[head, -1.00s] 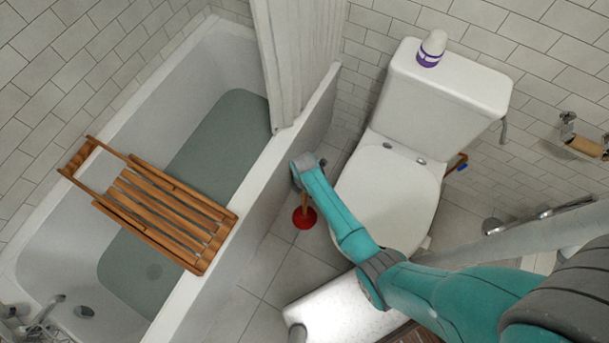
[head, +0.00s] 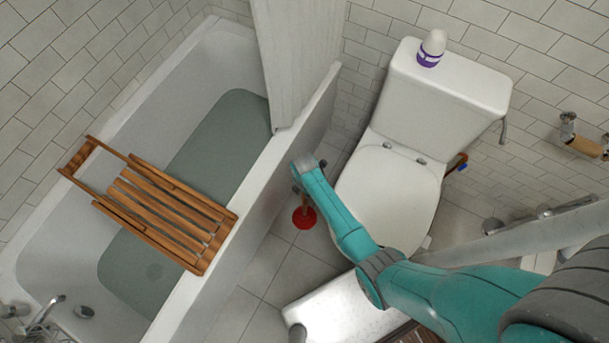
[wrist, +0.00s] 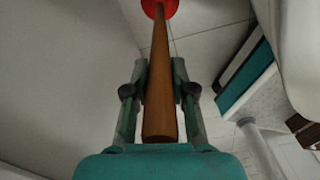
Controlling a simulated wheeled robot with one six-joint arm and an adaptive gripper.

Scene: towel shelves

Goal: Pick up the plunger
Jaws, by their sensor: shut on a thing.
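The plunger has a red rubber cup (head: 304,217) and a wooden handle. In the head view the cup is low, near the floor between the bathtub and the toilet; whether it touches the floor I cannot tell. The upper handle is hidden there by my arm. In the wrist view the plunger handle (wrist: 160,85) runs between the two fingers of my gripper (wrist: 160,80), with the red cup at the top of the picture. My gripper is shut on the handle. In the head view my gripper is mostly hidden beneath my wrist.
The bathtub (head: 262,175) with a wooden rack (head: 165,205) across it stands left of my arm. The toilet (head: 390,200) stands close on the right, with a purple-and-white bottle (head: 432,48) on its tank. Floor space is narrow.

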